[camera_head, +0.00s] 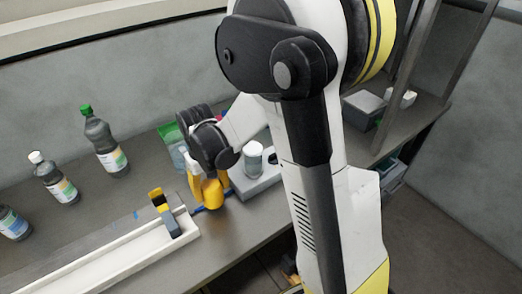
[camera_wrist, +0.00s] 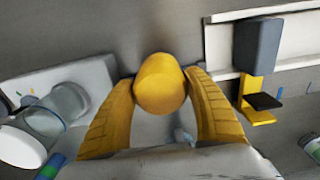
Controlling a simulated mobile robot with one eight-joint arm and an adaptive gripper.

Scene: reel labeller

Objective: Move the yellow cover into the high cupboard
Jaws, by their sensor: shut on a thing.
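The yellow cover (camera_wrist: 160,84) is a rounded yellow piece between the two yellow fingers of my gripper (camera_wrist: 161,78) in the wrist view. The fingers touch it on both sides, and its far end is hidden. In the head view my gripper (camera_head: 205,188) points down at the bench near its front edge, beside the white rail. There the fingers and the cover look alike, and I cannot tell whether the cover touches the bench. I cannot make out the high cupboard in either view.
A white rail (camera_head: 100,270) with a grey and yellow piece (camera_head: 166,213) lies left of my gripper. A lidded jar (camera_head: 254,160) on a grey block stands close right. Several bottles, one green-capped (camera_head: 106,148), stand left. A grey box (camera_head: 364,106) and dark posts are at right.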

